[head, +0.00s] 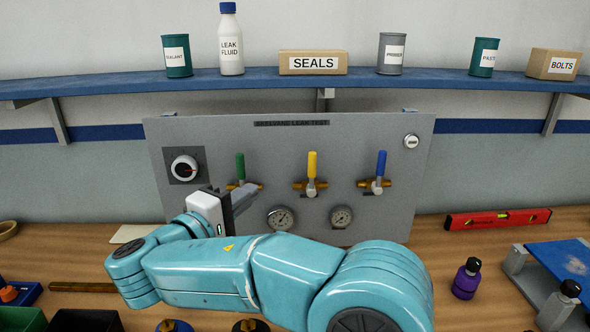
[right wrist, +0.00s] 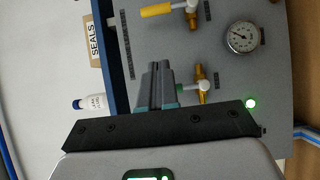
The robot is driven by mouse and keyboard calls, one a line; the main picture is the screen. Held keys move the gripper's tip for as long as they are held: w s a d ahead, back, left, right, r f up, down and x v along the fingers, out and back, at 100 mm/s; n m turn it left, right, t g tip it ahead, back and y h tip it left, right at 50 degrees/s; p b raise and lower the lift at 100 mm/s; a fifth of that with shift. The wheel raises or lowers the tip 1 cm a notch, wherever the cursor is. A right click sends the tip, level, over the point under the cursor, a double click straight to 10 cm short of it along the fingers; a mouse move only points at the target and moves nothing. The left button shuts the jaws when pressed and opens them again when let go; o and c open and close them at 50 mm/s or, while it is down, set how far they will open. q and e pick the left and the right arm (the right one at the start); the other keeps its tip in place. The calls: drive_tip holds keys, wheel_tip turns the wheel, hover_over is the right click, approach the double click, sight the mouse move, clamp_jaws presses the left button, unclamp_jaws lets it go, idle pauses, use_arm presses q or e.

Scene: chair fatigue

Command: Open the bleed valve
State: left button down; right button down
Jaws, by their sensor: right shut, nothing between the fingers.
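A grey panel (head: 372,140) carries three brass valves with upright handles: green (head: 240,165), yellow (head: 312,164) and blue (head: 381,163). The small labels are too blurred to tell which is the bleed valve. My right gripper (head: 248,193) is shut and empty in front of the green-handled valve, just below its handle. In the right wrist view its closed fingers (right wrist: 158,80) lie beside that valve's brass body (right wrist: 202,86) and hide most of the green handle. I cannot tell whether they touch it. The yellow handle (right wrist: 157,11) stands clear of them. My left gripper is not in view.
The panel also has a dial knob (head: 185,168) and two gauges (head: 281,218) (head: 342,217). A blue shelf (head: 260,82) with cans, a bottle and boxes runs above. A red level (head: 497,219) and a purple bottle (head: 466,279) are on the bench at right.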

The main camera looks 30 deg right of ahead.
drive_tip(key=p, duration=0.4)
approach(312, 173)
drive_tip(key=w+d+r, duration=0.2)
drive_tip(key=w+d, duration=0.3)
drive_tip(key=shift+s+d+f, duration=0.1)
drive_tip(key=shift+s+f, duration=0.05)
drive_tip(key=shift+f, duration=0.1)
drive_tip(key=shift+d, duration=0.1)
